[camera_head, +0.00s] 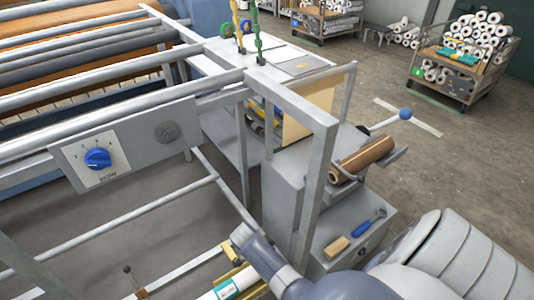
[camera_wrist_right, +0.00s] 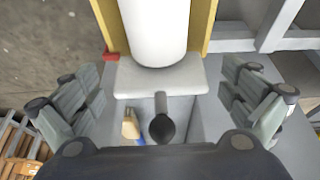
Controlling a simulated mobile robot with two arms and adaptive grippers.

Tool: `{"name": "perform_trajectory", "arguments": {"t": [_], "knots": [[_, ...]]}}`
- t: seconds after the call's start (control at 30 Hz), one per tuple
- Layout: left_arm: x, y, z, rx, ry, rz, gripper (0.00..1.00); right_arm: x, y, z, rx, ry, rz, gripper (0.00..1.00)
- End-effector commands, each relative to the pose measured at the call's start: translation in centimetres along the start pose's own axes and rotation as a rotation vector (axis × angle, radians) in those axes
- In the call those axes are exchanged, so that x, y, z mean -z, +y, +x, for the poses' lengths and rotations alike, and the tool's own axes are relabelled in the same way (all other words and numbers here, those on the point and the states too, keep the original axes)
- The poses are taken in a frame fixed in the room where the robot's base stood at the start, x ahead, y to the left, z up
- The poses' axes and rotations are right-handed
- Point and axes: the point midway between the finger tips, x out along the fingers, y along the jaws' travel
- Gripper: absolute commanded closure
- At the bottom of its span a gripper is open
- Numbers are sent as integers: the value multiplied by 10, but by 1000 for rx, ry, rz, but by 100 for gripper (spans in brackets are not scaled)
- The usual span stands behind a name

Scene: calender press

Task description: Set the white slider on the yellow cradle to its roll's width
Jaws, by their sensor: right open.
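In the right wrist view the white slider (camera_wrist_right: 190,84) is a flat plate across the yellow cradle (camera_wrist_right: 104,20), with a stem and a dark ball knob (camera_wrist_right: 162,128). A white roll (camera_wrist_right: 155,30) lies between the yellow sides, its end close to the plate; I cannot tell if they touch. A red marker (camera_wrist_right: 110,55) sits at the left side. My right gripper (camera_wrist_right: 160,70) is open, fingers apart on either side of the slider and knob. In the head view the cradle (camera_head: 232,272) and roll (camera_head: 226,290), with a green label, show partly behind my arm. My left gripper is not in view.
A grey cabinet holds a wooden-handled brush (camera_head: 336,247) and a blue-handled tool (camera_head: 362,227). A brown roll (camera_head: 362,160) lies above it. Grey frame posts (camera_head: 315,190) stand close to my arm. A panel with a blue dial (camera_head: 98,158) is at left.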

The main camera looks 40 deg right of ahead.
Motion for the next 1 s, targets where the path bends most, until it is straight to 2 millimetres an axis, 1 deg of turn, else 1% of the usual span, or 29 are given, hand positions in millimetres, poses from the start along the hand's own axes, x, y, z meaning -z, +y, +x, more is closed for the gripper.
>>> {"name": "perform_trajectory", "arguments": {"t": [0.03, 0.13, 0.43, 0.47, 0.5, 0.57, 0.6, 0.67, 0.87, 1.0], "knots": [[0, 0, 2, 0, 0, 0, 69, 0, 0, 5, -1, 1, -1, 0], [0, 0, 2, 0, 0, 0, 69, 0, 0, 10, 0, 0, -1, 0], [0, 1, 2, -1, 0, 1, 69, 0, 0, 12, 1, -1, 0, 0], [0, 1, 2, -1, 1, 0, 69, 0, 0, 12, 1, -1, 0, 5], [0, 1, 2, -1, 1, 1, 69, 0, 0, 12, 1, -1, 0, 14], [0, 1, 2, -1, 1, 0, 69, 0, 0, 12, 1, -1, 0, 27], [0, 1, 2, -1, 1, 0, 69, 0, 0, 12, 1, -1, 0, 36], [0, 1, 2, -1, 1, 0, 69, 0, 0, 12, 0, -1, 0, 50], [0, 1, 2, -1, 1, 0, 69, -1, 0, 12, 0, -1, -1, 50], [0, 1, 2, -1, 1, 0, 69, -4, 0, 10, 0, -2, -1, 50]]}}
